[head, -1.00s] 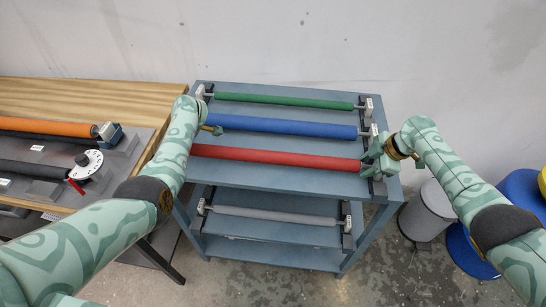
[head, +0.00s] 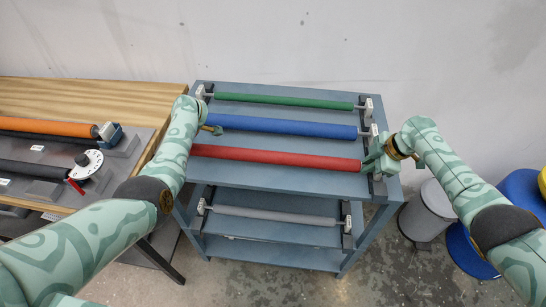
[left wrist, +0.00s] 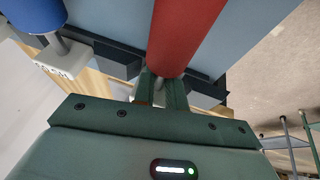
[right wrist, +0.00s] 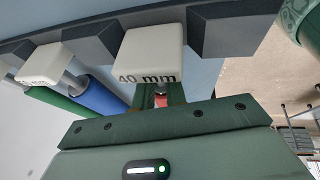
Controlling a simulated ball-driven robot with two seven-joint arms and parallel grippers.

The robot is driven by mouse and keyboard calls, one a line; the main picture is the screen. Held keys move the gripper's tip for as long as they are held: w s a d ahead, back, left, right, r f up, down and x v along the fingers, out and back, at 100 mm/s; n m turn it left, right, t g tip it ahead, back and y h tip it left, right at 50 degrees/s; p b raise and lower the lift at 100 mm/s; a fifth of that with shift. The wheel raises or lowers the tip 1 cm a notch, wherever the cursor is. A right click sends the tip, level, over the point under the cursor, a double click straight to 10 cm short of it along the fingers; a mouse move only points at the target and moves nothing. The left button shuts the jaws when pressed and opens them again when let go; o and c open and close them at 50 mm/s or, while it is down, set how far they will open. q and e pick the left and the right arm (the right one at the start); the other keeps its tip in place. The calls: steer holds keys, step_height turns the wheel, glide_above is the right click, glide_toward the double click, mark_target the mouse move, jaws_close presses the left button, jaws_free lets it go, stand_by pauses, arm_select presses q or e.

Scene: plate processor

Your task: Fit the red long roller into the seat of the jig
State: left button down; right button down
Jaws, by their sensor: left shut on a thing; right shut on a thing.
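The red long roller (head: 275,157) lies level across the front of the cart's top shelf, in front of the blue roller. My left gripper (left wrist: 161,92) is shut on the roller's left end in the left wrist view; my arm hides its fingertips in the head view. My right gripper (head: 370,162) is shut on the roller's right end. In the right wrist view a white block marked "40 mm" (right wrist: 153,58) hides much of that grip. A grey machine bed (head: 120,158), perhaps the jig, is on the left bench; its seat cannot be made out clearly.
A blue roller (head: 290,127) and a green roller (head: 285,100) lie behind on the cart (head: 290,183). A grey roller (head: 275,216) is on the lower shelf. The wooden bench (head: 90,95) carries an orange roller (head: 45,127) and a dial (head: 88,163). A bin (head: 428,210) stands right.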

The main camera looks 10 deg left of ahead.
arm_select(q)
steer(key=shift+w+r, duration=0.1)
steer(key=shift+r, duration=0.05)
arm_select(e)
steer(key=shift+a+r, duration=0.1)
steer(key=shift+r, duration=0.05)
stand_by(0.6)
